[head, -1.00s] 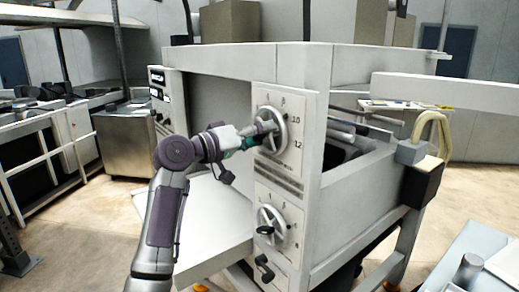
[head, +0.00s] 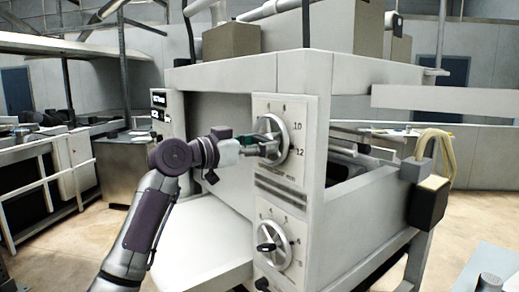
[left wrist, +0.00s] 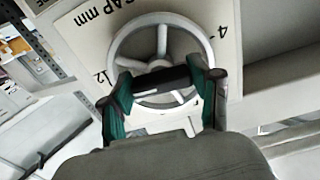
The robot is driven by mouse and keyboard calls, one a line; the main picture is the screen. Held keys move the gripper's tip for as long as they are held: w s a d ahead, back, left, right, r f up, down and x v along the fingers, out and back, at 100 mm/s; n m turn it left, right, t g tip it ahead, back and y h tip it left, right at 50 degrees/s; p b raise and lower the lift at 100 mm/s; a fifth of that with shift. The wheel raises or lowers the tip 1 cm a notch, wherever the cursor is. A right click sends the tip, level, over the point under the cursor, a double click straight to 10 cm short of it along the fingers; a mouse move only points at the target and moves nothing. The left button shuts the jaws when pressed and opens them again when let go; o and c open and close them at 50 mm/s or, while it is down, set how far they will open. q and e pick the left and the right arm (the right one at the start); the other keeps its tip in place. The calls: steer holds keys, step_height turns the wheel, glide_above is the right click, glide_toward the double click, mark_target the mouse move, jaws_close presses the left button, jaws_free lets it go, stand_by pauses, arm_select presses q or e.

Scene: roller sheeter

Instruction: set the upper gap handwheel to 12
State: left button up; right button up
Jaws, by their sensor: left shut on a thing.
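The upper gap handwheel (head: 288,139) is a pale spoked wheel on the machine's upper front plate (head: 300,177). The numbers 10 and 12 show to its right. My left gripper (head: 266,145) is at the wheel's face, its arm coming in from the left. In the left wrist view the wheel (left wrist: 161,18) fills the top middle, with "GAP mm" and 12 at left and 4 at right. The fingers of my left gripper (left wrist: 163,84) are shut on the wheel's dark handle between them. My right gripper is not in view.
A similar lower handwheel (head: 283,246) with a black knob sits below on its own plate. A pale shelf (head: 190,245) juts out under my left arm. A black box with a hose (head: 428,203) hangs on the machine's right side.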

arm_select(q)
steer(key=shift+m, duration=0.7)
steer(key=o, duration=1.1)
steer(key=shift+o, duration=0.2)
steer(key=v, duration=1.2)
